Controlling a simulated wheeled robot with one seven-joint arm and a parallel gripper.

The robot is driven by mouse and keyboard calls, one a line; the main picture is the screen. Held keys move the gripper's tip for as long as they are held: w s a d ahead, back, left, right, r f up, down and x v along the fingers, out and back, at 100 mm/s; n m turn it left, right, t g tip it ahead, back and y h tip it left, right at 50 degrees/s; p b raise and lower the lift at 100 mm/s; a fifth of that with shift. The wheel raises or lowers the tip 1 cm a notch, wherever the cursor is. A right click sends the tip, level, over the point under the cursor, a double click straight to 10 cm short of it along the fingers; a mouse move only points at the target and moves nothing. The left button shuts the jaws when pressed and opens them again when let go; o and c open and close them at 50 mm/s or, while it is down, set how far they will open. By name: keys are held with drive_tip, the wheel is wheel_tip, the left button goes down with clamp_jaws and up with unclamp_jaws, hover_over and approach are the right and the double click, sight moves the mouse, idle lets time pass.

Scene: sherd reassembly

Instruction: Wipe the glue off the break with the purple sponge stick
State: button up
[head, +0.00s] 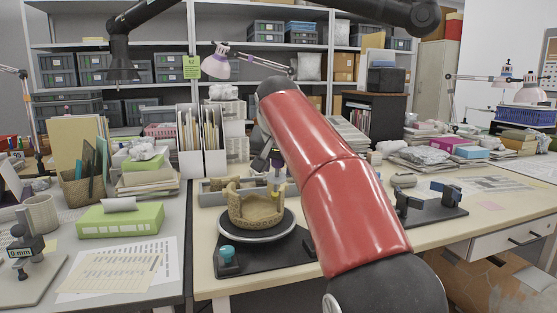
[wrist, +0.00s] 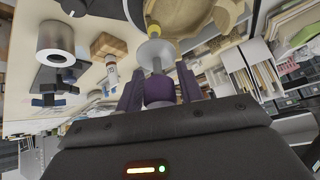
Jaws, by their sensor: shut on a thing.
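The clay pot (head: 255,209), tan with a jagged, broken top rim, stands on a round turntable (head: 262,237) on a black base. In the wrist view part of the pot (wrist: 187,14) shows at the top. My gripper (head: 275,160) is beside the pot's right rim; in the wrist view my gripper (wrist: 159,82) is shut on the sponge stick (wrist: 158,91). No glue can be made out.
A grey tray (head: 211,194) lies behind the pot. A black stand with clamps (head: 437,205) is to the right. A green box (head: 120,219) and printed sheets lie on the left table. In the wrist view a metal cylinder (wrist: 56,43) and a wooden block (wrist: 108,46) show.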

drive_tip(key=shift+w+a+f, duration=0.1)
drive_tip(key=shift+w+f, duration=0.1)
drive_tip(key=shift+f, duration=0.75)
drive_tip(key=shift+w+a+f, duration=0.1)
drive_tip(key=shift+w+f, duration=0.1)
drive_tip(key=shift+f, duration=0.7)
drive_tip(key=shift+w+f+b, duration=0.2)
drive_tip(key=shift+f+b, duration=0.65)
drive_tip(key=shift+f, duration=0.1)
drive_tip(key=shift+s+a+r+b, duration=0.1)
drive_tip(key=shift+s+a+b, duration=0.2)
drive_tip(key=shift+s+a, duration=0.2)
wheel_tip(320, 180, up, 8)
drive_tip(key=p, duration=0.2)
hover_over(272, 181)
drive_tip(key=s+a, duration=0.1)
drive_tip(key=a, duration=0.3)
drive_tip(key=shift+a, duration=0.2)
drive_tip(key=shift+r, duration=0.1)
idle(0.5)
